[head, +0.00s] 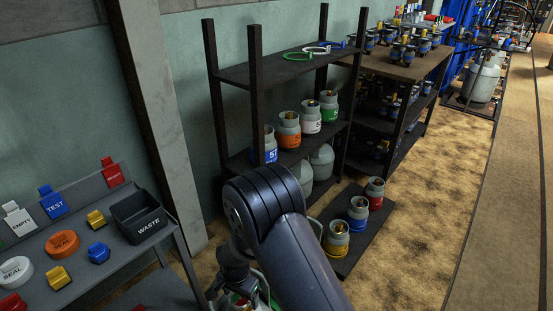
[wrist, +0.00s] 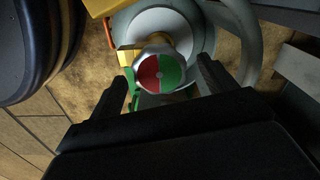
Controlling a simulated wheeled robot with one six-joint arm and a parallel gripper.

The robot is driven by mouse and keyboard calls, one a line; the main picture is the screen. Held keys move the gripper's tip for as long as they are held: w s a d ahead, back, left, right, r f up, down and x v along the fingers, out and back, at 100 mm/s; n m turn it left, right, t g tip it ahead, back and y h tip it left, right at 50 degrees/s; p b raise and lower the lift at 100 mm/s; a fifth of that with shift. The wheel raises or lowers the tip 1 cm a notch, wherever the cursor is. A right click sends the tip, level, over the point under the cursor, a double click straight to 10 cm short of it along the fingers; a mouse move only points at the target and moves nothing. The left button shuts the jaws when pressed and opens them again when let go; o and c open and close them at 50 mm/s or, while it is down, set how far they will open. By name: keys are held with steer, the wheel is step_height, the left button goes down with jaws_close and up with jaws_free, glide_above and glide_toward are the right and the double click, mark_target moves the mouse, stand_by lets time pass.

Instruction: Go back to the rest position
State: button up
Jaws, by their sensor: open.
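My gripper (wrist: 162,72) is open in the wrist view, with one dark finger on each side of a round red and green knob (wrist: 160,74). The knob sits over a grey gas cylinder (wrist: 150,22) with a brass-yellow valve part and a green piece beside it. I cannot tell whether the fingers touch the knob. In the head view my dark arm hides most of the gripper and of the cylinder at the bottom middle.
A dark shelf rack (head: 262,75) holds several cylinders. A low dark platform (head: 350,262) with three cylinders stands right of my arm. A sloped grey bench (head: 95,262) with coloured tags, seals and a WASTE bin (head: 138,215) is left. Open floor (head: 425,225) lies right.

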stand_by(0.3)
steer(key=shift+r+m, duration=0.3)
step_height(320, 180, up, 10)
steer(key=p, duration=0.4)
step_height(320, 180, down, 12)
steer(key=b, duration=0.4)
steer(key=shift+r+b, duration=0.25)
steer(key=shift+b, duration=0.05)
steer(key=shift+r+n, duration=0.4)
steer(key=shift+n, duration=0.1)
steer(key=n, duration=1.1)
steer(key=shift+a+n, duration=0.1)
steer(key=shift+n, duration=0.3)
steer(key=n, duration=0.5)
steer(key=n+b, duration=0.1)
steer(key=n, duration=0.5)
steer(key=shift+n, duration=0.3)
